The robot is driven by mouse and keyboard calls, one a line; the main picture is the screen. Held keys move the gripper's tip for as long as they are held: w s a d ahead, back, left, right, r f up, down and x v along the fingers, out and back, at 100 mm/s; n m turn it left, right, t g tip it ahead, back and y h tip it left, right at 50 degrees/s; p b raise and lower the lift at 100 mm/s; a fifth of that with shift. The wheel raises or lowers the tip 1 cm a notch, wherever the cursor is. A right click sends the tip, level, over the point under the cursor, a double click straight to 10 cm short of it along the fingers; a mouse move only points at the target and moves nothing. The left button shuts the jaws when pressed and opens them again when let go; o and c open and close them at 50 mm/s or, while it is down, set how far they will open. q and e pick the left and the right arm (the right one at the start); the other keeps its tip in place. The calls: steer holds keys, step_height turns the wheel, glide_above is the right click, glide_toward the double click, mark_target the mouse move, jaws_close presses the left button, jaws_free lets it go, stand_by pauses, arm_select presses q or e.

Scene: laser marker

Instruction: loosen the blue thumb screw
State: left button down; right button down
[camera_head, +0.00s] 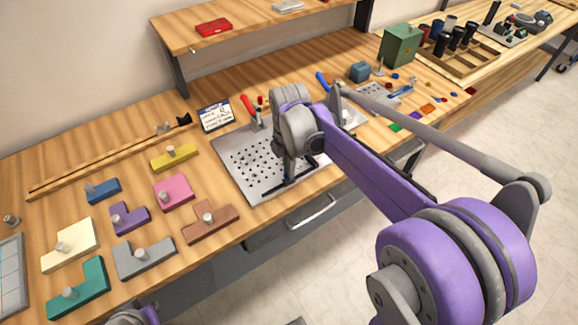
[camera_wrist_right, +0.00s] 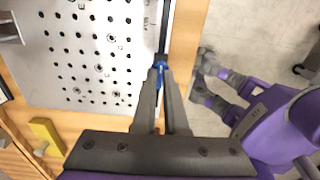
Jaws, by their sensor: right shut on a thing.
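The blue thumb screw (camera_wrist_right: 161,68) shows in the right wrist view as a small blue piece between my fingertips, on a dark bar (camera_wrist_right: 166,35) along the edge of the perforated plate (camera_wrist_right: 100,22). My right gripper (camera_wrist_right: 160,75) is shut on it, and the fingers cover much of it. In the head view my right gripper (camera_head: 284,184) points down at the front right part of the plate (camera_head: 240,165). The screw cannot be made out there, behind the gripper and arm. My left gripper cannot be made out.
Coloured blocks with knobs, such as a brown one (camera_head: 222,224) and a pink one (camera_head: 174,192), lie left of the plate. Red-handled (camera_head: 248,105) and blue-handled (camera_head: 322,82) clamps stand behind it. A green box (camera_head: 400,45) stands further right. A drawer handle (camera_head: 311,211) is below the front edge.

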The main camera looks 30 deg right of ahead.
steer(key=c, duration=1)
jaws_free()
steer(key=shift+o, duration=0.2)
step_height(320, 180, up, 11)
steer(key=shift+p, duration=0.4)
steer(key=shift+f, duration=0.1)
steer(key=s+a+f+m+t, duration=0.2)
steer(key=s+a+f+m, duration=0.1)
steer(key=s+f+m, duration=0.3)
steer(key=s+a+f+m+t, duration=0.3)
steer(key=s+f+m, duration=0.3)
steer(key=s+m, duration=0.3)
steer(key=a+m, duration=0.1)
steer(key=m, duration=0.3)
steer(key=shift+s+f, duration=0.3)
steer(key=shift+s, duration=0.05)
